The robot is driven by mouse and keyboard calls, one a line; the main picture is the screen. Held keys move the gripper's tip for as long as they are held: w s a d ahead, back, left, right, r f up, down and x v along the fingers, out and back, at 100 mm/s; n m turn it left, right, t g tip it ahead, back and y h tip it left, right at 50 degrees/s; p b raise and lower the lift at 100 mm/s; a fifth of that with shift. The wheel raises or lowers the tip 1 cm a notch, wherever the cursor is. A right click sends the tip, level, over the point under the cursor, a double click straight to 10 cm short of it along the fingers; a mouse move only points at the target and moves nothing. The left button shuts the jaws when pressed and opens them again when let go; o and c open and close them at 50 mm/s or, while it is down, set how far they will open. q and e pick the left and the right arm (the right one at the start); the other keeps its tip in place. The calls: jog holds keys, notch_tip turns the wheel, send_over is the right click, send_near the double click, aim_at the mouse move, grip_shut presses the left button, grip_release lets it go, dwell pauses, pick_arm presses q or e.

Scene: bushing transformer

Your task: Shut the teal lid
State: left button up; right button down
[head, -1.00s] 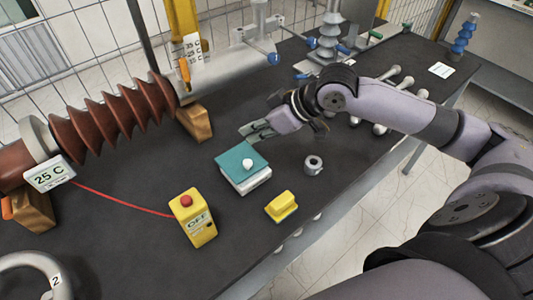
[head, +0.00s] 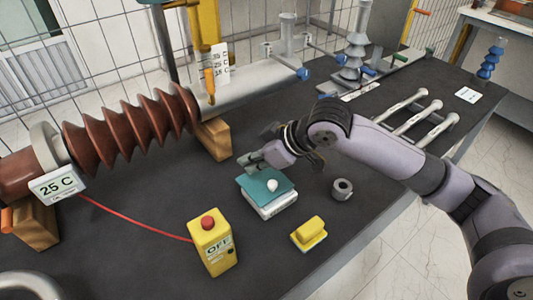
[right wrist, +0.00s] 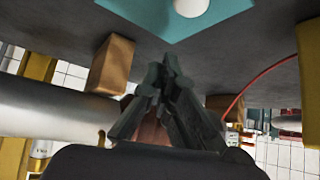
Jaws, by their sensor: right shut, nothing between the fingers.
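The teal lid (head: 258,184) with a white knob (head: 272,186) lies over a white box (head: 272,207) in the head view. White box wall shows below its front edges; I cannot tell if it sits flush. In the right wrist view the teal lid (right wrist: 160,18) and part of its knob show at the top edge. My right gripper (head: 250,161) is shut and empty, just behind the lid's back left edge; I cannot tell if it touches. Its closed fingers also show in the right wrist view (right wrist: 166,68). My left gripper is out of view.
A yellow box with a red button (head: 212,243) stands in front left of the lid. A grey ring (head: 343,189) and a yellow block (head: 309,233) lie to the right. A ribbed brown bushing (head: 130,128) rests on wooden blocks behind left. Metal rods (head: 408,112) lie back right.

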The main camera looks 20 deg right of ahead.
aim_at(273, 186)
jog(key=shift+s+d+f, duration=0.6)
jog(key=shift+s+d, duration=0.25)
jog(key=shift+d, duration=0.1)
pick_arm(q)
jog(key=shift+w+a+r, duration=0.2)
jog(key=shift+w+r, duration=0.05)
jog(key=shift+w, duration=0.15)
pick_arm(e)
jog(key=shift+s+d+f, duration=0.1)
jog(key=shift+s+d, duration=0.25)
jog(key=shift+s+d+p, duration=0.35)
jog(key=shift+s+p, duration=0.55)
jog(key=shift+p, duration=0.2)
jog(key=shift+s+d, duration=0.1)
jog(key=shift+s, duration=0.25)
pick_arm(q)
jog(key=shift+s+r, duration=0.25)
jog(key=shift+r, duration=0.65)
